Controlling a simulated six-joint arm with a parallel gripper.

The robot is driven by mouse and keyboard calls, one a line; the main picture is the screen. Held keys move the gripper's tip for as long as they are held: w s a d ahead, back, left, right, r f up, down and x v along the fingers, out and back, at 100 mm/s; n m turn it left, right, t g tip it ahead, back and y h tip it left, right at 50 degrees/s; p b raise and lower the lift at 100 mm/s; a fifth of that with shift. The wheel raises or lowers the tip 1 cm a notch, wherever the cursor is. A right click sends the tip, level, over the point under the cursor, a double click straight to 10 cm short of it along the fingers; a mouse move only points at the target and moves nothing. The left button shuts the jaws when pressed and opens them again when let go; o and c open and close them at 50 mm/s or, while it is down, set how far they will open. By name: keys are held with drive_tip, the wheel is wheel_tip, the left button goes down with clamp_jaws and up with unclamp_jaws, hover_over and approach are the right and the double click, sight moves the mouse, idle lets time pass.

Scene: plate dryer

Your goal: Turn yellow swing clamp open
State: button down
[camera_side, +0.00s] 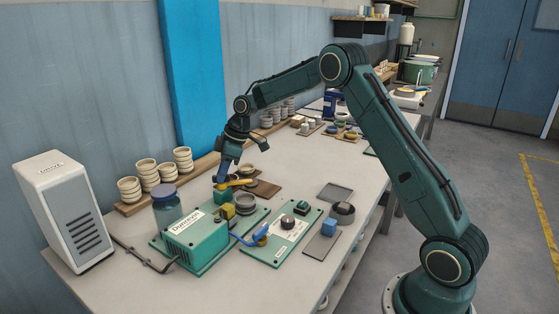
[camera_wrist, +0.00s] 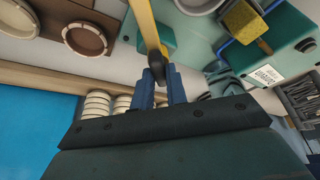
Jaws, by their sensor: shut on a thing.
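The yellow swing clamp (camera_side: 238,183) is a bar lying across the top of a small green block (camera_side: 223,195), left of the table's middle in the side view. In the wrist view the yellow bar (camera_wrist: 146,22) runs from the top edge down to a dark end between my fingers. My gripper (camera_side: 221,179) reaches down from above onto the bar's left end. In the wrist view its blue fingers (camera_wrist: 161,82) are shut on that dark end. The exact contact is partly hidden by the fingers.
The green Dureyn unit (camera_side: 196,240) with a yellow block (camera_side: 228,211) stands just in front. A glass jar (camera_side: 167,207) stands left of the clamp. Stacked cups (camera_side: 145,170) line the wall behind. A second green panel (camera_side: 282,236) lies to the right.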

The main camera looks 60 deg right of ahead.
drive_tip(key=n, duration=0.2)
drive_tip(key=n+g, duration=0.1)
drive_tip(key=n, duration=0.1)
drive_tip(key=shift+w+d+n+g+y, duration=0.1)
drive_tip(key=shift+n+g+y, duration=0.2)
drive_tip(key=shift+y, duration=0.1)
drive_tip(key=shift+n+g, duration=0.5)
drive_tip(key=shift+n, duration=1.2)
drive_tip(key=c, duration=1.4)
unclamp_jaws()
drive_tip(key=shift+y, duration=0.3)
drive_tip(key=shift+m, duration=0.5)
